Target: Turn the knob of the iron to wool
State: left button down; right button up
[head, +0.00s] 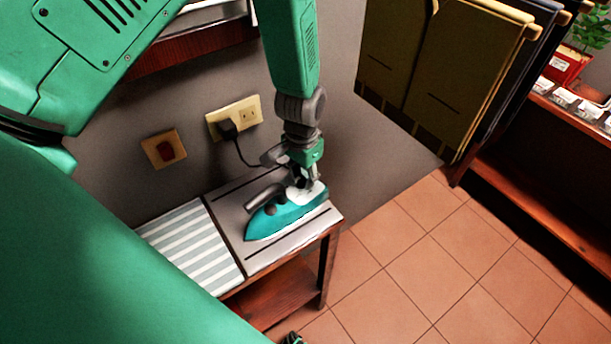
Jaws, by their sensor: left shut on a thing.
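The teal iron (283,216) stands on the grey top of a small wooden table, its pointed end toward the lower left. My left gripper (302,182) is at the iron's upper right part, shut on a part of it, probably the knob. The gripper and the white part of the iron hide the knob and its marks, so its setting cannot be read. My right gripper does not show clearly.
A striped cloth (190,243) lies on the table's left half. A black plug with a cord sits in the wall socket (246,116) behind the iron. A red switch (165,150) is on the wall. Tiled floor (420,270) is clear at the right.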

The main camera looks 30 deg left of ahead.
pick_arm(q)
jog(key=shift+s+a+f, duration=0.2)
jog(key=shift+a+f, duration=0.05)
jog(key=shift+a, duration=0.15)
jog(key=shift+w+d+r, duration=0.1)
jog(key=shift+d, duration=0.8)
jog(key=shift+w+d+r, duration=0.1)
jog(key=shift+d, duration=0.2)
jog(key=shift+a, duration=0.85)
jog(key=shift+d, duration=0.55)
jog(key=c, duration=1.3)
grip_release()
jog(key=shift+a, duration=0.2)
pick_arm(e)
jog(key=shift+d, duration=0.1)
pick_arm(q)
jog(key=shift+a, duration=0.1)
